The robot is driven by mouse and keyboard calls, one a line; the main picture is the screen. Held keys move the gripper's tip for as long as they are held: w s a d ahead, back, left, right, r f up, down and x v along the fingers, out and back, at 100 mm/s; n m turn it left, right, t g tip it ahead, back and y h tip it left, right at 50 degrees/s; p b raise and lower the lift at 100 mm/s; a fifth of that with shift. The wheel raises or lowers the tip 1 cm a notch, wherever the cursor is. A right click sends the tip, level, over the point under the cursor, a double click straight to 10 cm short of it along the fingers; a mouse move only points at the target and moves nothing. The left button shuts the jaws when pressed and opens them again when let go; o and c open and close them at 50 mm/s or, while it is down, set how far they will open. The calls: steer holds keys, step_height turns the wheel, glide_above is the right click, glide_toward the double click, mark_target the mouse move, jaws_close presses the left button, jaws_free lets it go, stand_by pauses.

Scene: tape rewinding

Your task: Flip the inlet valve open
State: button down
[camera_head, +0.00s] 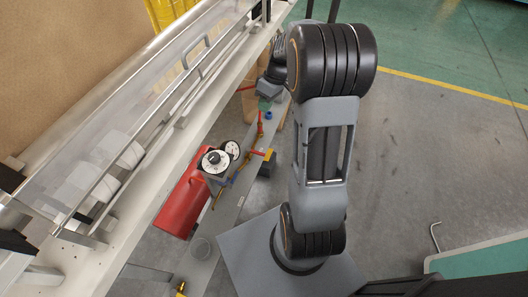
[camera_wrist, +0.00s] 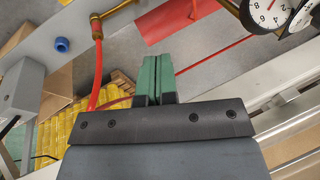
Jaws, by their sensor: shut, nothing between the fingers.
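My gripper (camera_head: 264,104) is shut and empty, with its green fingers (camera_wrist: 157,62) together in the wrist view. It hangs above the far end of the brass pipework (camera_head: 228,184). That pipework shows at the top of the wrist view (camera_wrist: 119,9), with a red hose or handle (camera_wrist: 97,72) running down from its end, left of my fingers. In the head view a red lever (camera_head: 257,152) stands out from the pipework nearer the gauges. I cannot tell which part is the inlet valve or how it is set. My fingers appear apart from the pipework.
A red tank (camera_head: 184,204) with dial gauges (camera_head: 214,161) stands nearer along the grey plate. A small blue part (camera_wrist: 61,44) lies left of the red hose. A long metal frame (camera_head: 150,118) runs along the left. The floor at right is open.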

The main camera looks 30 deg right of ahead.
mark_target(255, 152)
steer(key=w+d+f+n+y+b, duration=0.1)
steer(key=d+f, duration=0.3)
steer(key=f, duration=0.3)
steer(key=w+d+f+n+y+b, duration=0.2)
steer(key=d+f, duration=0.2)
steer(key=f, duration=0.4)
steer(key=shift+w+d+f, duration=0.2)
steer(key=shift+d+f, duration=0.1)
steer(key=shift+a+f, duration=0.1)
steer(key=x, duration=0.9)
steer(key=shift+a, duration=0.2)
steer(key=shift+s+a+f, duration=0.1)
steer(key=shift+s+a, duration=0.9)
steer(key=shift+a, duration=0.1)
steer(key=shift+s+a+f, duration=0.1)
steer(key=shift+s+a, duration=0.3)
steer(key=shift+a, duration=0.1)
